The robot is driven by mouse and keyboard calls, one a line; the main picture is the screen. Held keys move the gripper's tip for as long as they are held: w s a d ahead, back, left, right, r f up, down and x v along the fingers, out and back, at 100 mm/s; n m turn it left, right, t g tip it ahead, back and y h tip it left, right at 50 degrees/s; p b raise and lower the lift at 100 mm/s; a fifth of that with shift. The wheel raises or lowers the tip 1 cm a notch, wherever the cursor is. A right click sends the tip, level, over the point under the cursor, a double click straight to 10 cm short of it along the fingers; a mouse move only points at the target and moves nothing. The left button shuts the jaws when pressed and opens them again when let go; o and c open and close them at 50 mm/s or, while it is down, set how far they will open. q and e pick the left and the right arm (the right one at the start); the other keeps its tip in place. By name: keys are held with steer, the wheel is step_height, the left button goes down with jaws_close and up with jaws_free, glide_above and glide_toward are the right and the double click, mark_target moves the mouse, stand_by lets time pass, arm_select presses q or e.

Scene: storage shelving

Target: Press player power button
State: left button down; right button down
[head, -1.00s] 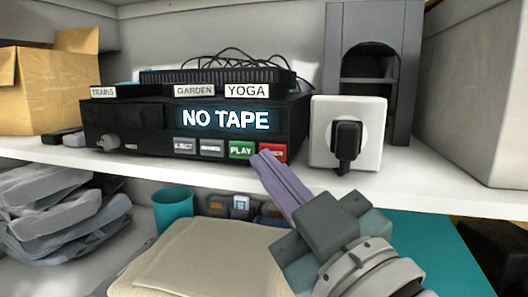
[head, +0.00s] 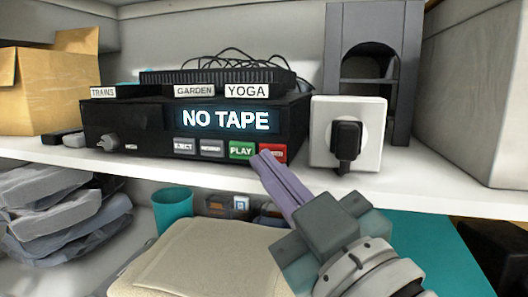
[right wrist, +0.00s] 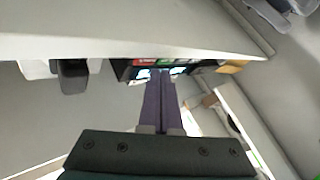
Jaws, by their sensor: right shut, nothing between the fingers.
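The black tape player (head: 140,122) stands on the white shelf, its lit display (head: 226,119) reading "NO TAPE". Along its lower front are two grey buttons, a green PLAY button (head: 241,150) and a red button (head: 274,153) at the right end. A round knob (head: 107,142) is at the lower left. My right gripper (head: 264,155) is shut and empty. Its purple fingertips are at the red button and partly cover it; I cannot tell whether they touch. In the right wrist view the fingers (right wrist: 160,75) point at the player's front, with red and green buttons at the tips. My left gripper is not in view.
A white socket box (head: 371,125) with a black plug stands right of the player. Tapes labelled TRAINS, GARDEN and YOGA (head: 246,91) lie on top. A cardboard box (head: 55,90) is left. Below the shelf are a teal cup (head: 173,210) and grey cloths (head: 55,215).

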steer(key=shift+w, duration=0.15)
stand_by(0.4)
steer(key=shift+w+d, duration=0.15)
steer(key=shift+w, duration=0.15)
steer(key=shift+w+d, duration=0.15)
steer(key=shift+w, duration=0.2)
stand_by(0.6)
steer(key=shift+s, duration=0.1)
steer(key=shift+s+a+r, duration=0.1)
steer(key=shift+s+a, duration=0.1)
steer(key=shift+s, duration=0.15)
steer(key=shift+s+a+p, duration=0.1)
steer(key=shift+s+p, duration=0.25)
steer(key=shift+s+a+p, duration=0.25)
steer(key=shift+s+p, duration=0.1)
steer(key=shift+s, duration=0.45)
steer(key=shift+s+a+p, duration=0.25)
steer(key=shift+s+p, duration=0.1)
steer(key=shift+s, duration=0.4)
steer(key=shift+s+a+p, duration=0.25)
steer(key=shift+s+p, duration=0.1)
steer(key=shift+s, duration=0.45)
